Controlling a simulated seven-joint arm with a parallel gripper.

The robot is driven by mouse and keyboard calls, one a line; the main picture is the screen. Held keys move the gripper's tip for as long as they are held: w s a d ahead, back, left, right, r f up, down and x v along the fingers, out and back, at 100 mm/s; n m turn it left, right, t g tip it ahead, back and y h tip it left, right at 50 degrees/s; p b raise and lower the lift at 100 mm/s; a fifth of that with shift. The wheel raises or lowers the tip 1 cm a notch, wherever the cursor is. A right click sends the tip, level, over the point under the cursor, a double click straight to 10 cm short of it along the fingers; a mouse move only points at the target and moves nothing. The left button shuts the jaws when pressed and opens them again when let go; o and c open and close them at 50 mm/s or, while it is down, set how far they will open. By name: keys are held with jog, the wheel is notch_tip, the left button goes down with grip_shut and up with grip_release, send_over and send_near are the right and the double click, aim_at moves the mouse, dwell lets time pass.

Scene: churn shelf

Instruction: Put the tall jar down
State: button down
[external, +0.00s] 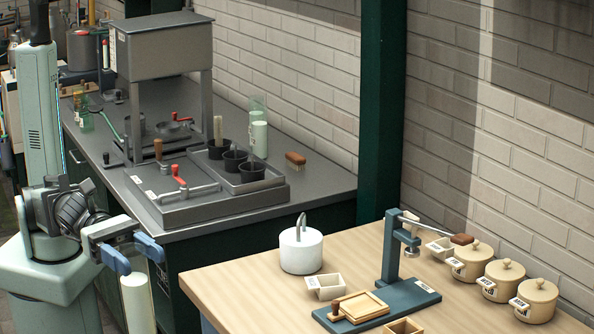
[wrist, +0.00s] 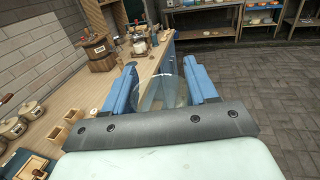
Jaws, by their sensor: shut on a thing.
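The tall jar (external: 138,306) is clear glass with pale contents. It hangs roughly upright below my gripper (external: 132,257), which is shut on its upper part with blue fingers on either side. In the external view the jar is in front of the grey counter's near end, left of the wooden table, and its bottom is cut off by the frame edge. In the wrist view the jar's round glass top (wrist: 172,93) shows between the two blue fingers (wrist: 164,88).
The wooden table (external: 235,292) holds a white canister (external: 300,250), a blue press (external: 393,255), small trays and several lidded pots (external: 536,298). The grey counter (external: 320,180) holds a similar glass jar (external: 260,138), black cups and a brush (external: 296,160). A green post (external: 381,110) stands between them.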

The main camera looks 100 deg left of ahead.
jog(key=w+a+f+n+t+y, duration=0.15)
jog(key=w+a+n+y, duration=0.4)
jog(key=w+a, duration=1.25)
jog(key=w+a+f+n+t+y, duration=0.1)
jog(key=w+a+f+n+y, duration=0.2)
jog(key=w+a+y, duration=1)
jog(key=shift+w+a+r+n+g+h, duration=0.65)
jog(key=shift+w+a+r+n+h, duration=0.75)
jog(key=shift+w+a, duration=2.85)
jog(key=w+a+f, duration=0.2)
jog(key=w+f, duration=0.1)
jog(key=f, duration=1.1)
jog(key=shift+f+m, duration=0.2)
jog(key=shift+m, duration=0.15)
jog(key=shift+w+f, duration=0.1)
jog(key=shift+f, duration=0.05)
jog(key=shift+c, duration=1.6)
grip_release()
